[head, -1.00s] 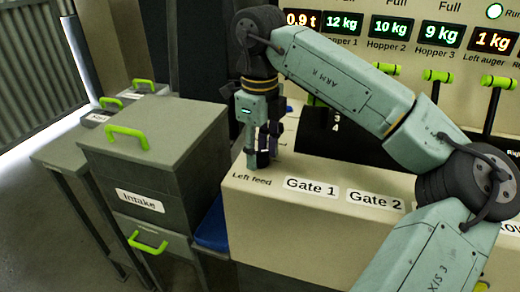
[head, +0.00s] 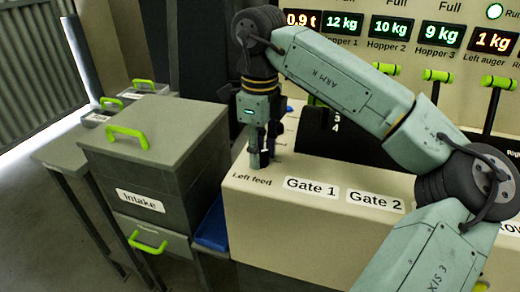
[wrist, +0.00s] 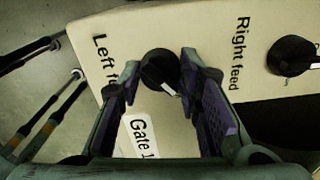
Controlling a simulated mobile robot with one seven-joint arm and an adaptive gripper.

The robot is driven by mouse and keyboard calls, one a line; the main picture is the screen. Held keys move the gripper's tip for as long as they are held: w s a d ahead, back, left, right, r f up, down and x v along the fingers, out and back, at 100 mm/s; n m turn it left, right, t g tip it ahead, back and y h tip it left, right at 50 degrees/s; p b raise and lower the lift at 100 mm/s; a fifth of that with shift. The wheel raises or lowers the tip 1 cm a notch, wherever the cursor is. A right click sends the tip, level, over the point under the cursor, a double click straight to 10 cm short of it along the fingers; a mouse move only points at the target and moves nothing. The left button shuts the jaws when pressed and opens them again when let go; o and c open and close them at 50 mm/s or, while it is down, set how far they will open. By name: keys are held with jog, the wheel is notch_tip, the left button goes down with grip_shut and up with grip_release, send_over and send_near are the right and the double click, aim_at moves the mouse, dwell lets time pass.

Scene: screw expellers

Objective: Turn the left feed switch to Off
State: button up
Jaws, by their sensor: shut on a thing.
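The left feed switch (wrist: 160,68) is a round black knob with a white pointer mark, on the beige panel (wrist: 205,30) beside the partly covered "Left feed" label. In the wrist view its white mark points down and slightly right, towards the near side of the picture. My gripper (wrist: 160,72) is over the panel with one finger on each side of the knob, shut on it. In the head view my gripper (head: 262,160) points down at the panel's left end, just above the "Left feed" label; its fingers hide the knob there.
The right feed switch (wrist: 290,56), a similar black knob, is further right. A "Gate 1" label (head: 311,188) lies close by. Gate levers with green handles (head: 437,76) stand behind the panel. A grey Intake box (head: 150,150) is left of the panel.

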jog(key=n, duration=1)
jog(key=shift+n, duration=0.4)
dwell(0.4)
jog(key=o, duration=1.2)
jog(key=shift+r, duration=0.1)
notch_tip(320, 180, up, 12)
jog(key=shift+f, duration=0.1)
